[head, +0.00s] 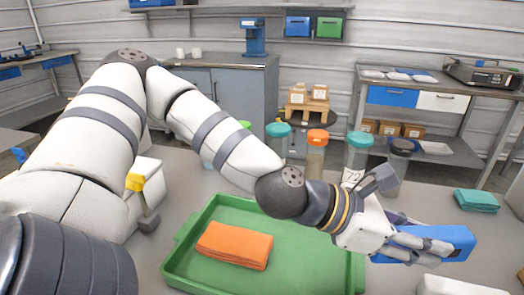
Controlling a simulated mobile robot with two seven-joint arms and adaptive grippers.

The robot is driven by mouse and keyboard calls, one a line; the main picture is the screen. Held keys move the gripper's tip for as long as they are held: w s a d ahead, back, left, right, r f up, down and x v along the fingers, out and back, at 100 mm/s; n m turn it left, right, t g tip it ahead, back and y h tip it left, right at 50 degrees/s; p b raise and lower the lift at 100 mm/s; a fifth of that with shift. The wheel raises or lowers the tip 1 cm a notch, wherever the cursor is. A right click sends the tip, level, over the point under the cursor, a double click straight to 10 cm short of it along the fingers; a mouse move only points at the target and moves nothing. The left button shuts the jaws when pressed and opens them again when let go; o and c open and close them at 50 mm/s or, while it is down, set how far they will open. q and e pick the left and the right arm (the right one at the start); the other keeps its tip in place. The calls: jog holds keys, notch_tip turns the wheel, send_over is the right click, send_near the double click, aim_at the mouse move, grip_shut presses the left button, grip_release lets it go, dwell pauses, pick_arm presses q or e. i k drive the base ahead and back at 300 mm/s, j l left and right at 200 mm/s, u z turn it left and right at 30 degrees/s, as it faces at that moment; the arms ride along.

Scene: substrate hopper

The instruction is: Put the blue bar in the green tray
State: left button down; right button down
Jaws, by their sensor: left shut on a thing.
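The blue bar (458,240) is at the right of the head view, beyond the right side of the green tray. My left gripper (425,246) is shut on the blue bar, with its fingers across the bar's left part. The gap between the bar and the table cannot be judged. The green tray (185,260) lies on the table in the lower middle. A folded orange cloth (235,245) lies in its left part. My left forearm passes above the tray and hides part of its far rim. My right gripper is not in view.
Several lidded jars, including an orange-lidded one (317,150), stand behind the tray. A folded teal cloth (476,201) lies at the far right. A white object (455,286) is cut off at the bottom right. The tray floor right of the orange cloth is bare.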

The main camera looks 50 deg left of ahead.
aim_at(309, 267)
jog(key=k+l+u, duration=0.1)
jog(key=l+u, duration=0.15)
jog(key=u, duration=0.15)
jog(key=k+l+u, duration=0.1)
jog(key=u, duration=0.3)
jog(key=k+l+u, duration=0.15)
jog(key=u, duration=0.25)
jog(key=i+l, duration=0.3)
